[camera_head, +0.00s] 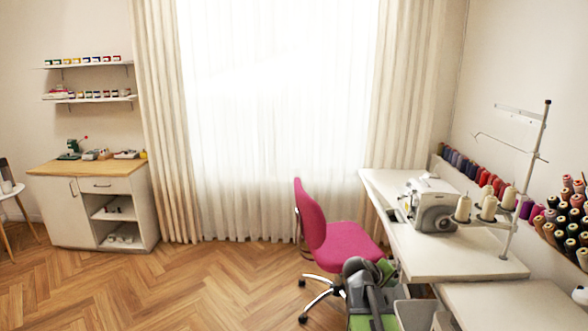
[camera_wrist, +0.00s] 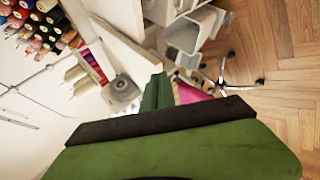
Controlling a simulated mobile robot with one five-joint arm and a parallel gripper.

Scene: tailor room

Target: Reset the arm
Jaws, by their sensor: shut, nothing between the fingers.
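My gripper (camera_wrist: 160,92) shows in the wrist view as green and black parts. Its fingers are together with nothing between them. It is held in the air and touches nothing that I can see. In the head view, green and dark grey parts of my arm (camera_head: 368,290) show at the bottom, in front of the pink chair. The wrist view is turned on its side.
A pink swivel chair (camera_head: 335,240) stands beside a white table (camera_head: 450,258) with a sewing machine (camera_head: 432,207) and thread cones (camera_head: 488,207). A white cabinet (camera_head: 75,215) stands at the left. The wooden floor (camera_head: 190,285) between is clear.

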